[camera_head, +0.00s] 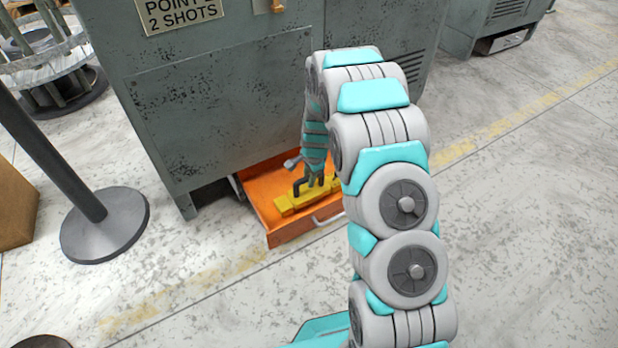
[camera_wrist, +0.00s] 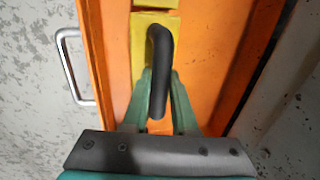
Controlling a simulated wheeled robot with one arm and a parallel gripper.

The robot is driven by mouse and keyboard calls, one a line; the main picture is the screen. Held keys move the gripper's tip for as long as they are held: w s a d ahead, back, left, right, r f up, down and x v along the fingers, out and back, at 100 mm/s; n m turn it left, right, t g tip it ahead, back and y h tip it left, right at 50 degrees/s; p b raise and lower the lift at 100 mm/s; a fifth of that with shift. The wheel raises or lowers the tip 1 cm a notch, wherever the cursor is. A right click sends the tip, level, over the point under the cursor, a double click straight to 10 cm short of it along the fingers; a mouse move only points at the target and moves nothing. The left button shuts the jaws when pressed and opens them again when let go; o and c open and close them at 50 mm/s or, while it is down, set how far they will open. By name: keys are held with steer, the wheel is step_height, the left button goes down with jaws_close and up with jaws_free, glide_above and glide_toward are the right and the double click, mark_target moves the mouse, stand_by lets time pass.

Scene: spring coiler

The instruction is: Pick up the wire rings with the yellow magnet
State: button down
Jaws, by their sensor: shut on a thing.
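The yellow magnet (camera_head: 291,203) lies in the open orange drawer (camera_head: 270,231), low in the grey-green machine. It has a black handle (camera_wrist: 158,60), seen close in the wrist view above the yellow body (camera_wrist: 154,22). My gripper (camera_head: 314,184) reaches down into the drawer. Its teal fingers (camera_wrist: 160,85) are shut on the handle, one on each side. The magnet appears to rest on the drawer floor; any small gap below cannot be told. My fingers and arm hide part of the magnet. I cannot make out any wire rings.
The machine (camera_head: 220,110) rises behind the drawer. The drawer's metal pull (camera_wrist: 75,68) faces the open floor. A post with a round base (camera_head: 105,225) stands left of it, near a cardboard box (camera_head: 15,205). A wire-frame reel (camera_head: 45,62) stands at upper left. Floor in front is clear.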

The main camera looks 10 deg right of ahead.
steer(key=shift+f, duration=0.55)
stand_by(1.1)
steer(key=shift+r+p, duration=1.75)
steer(key=shift+r, duration=2.8)
